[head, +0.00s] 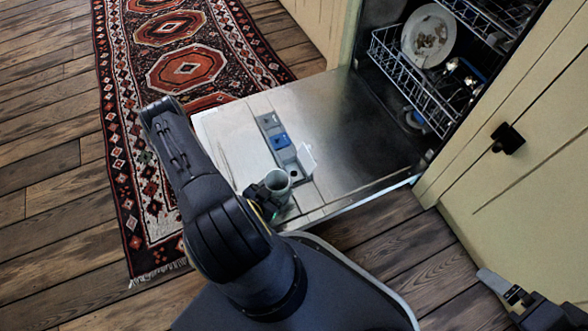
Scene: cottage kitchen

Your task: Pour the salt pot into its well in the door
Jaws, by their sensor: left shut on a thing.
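My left gripper (266,196) is shut on a small grey-green pot (278,183). The pot is over the near part of the open dishwasher door (340,120), with its round mouth showing from above. It looks close to upright; its contents are not clear. Just beyond the pot, a grey strip (268,123) in the door holds wells, one with a blue part (281,141). A pale flap (308,159) stands open beside the strip's near end. The pot may hide part of this end. My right gripper (505,290) is partly in view at the lower right, apart from the door.
The dishwasher's lower rack (400,75) holds a soiled plate (428,36) and other dishes. A cream cabinet with a black knob (507,139) stands at the right. A patterned rug (185,70) lies left of the door. The door's far right part is bare.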

